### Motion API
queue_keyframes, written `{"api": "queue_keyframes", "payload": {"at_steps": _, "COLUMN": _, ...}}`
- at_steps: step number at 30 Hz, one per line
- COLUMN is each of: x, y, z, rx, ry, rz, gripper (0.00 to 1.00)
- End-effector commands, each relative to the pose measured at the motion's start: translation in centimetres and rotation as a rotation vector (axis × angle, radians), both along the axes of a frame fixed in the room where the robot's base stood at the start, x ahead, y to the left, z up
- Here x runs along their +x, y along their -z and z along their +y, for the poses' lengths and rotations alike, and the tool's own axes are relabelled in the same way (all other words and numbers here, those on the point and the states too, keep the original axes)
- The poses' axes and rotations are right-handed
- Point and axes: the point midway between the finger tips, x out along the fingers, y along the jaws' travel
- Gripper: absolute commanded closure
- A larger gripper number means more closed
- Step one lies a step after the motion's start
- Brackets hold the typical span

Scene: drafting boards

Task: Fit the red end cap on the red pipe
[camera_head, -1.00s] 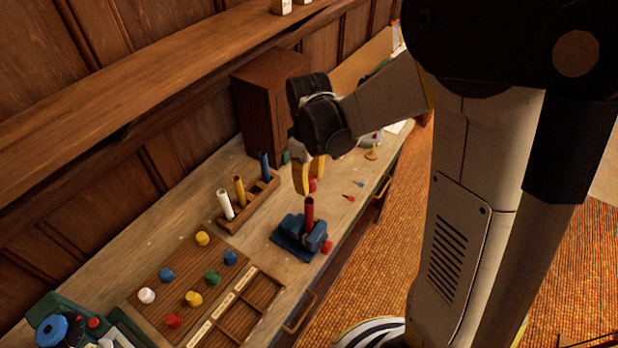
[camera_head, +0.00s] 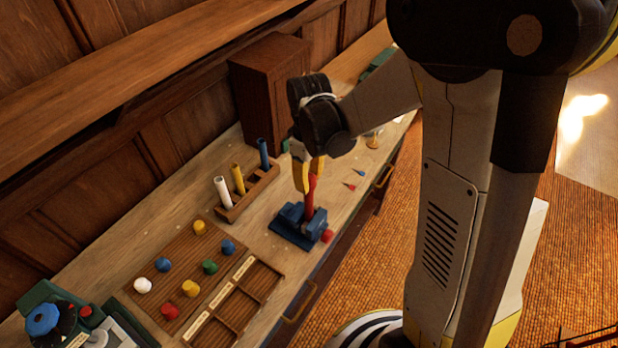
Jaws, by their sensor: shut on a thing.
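The red pipe (camera_head: 309,200) stands upright in a blue vise (camera_head: 291,217) on the bench. My gripper (camera_head: 309,178) is directly above the pipe, its yellow fingers shut on a red end cap (camera_head: 313,180). The cap is at the pipe's top end and looks in line with it. The fingers partly hide the cap, and I cannot tell whether it is seated on the pipe or just above it.
A red knob-like piece (camera_head: 327,236) shows at the vise's front. A wooden rack (camera_head: 262,187) holds white, yellow and blue pipes behind. A board (camera_head: 180,262) carries several coloured caps, beside an empty divided tray (camera_head: 238,303). A brown cabinet (camera_head: 270,90) stands behind the gripper.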

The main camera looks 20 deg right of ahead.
Motion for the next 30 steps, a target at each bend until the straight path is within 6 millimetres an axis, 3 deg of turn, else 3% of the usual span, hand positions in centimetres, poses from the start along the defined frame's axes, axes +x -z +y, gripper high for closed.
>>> {"api": "queue_keyframes", "payload": {"at_steps": 30, "x": 0.0, "y": 2.7, "z": 0.0, "rx": 0.0, "ry": 0.0, "rz": 0.0, "gripper": 1.0}}
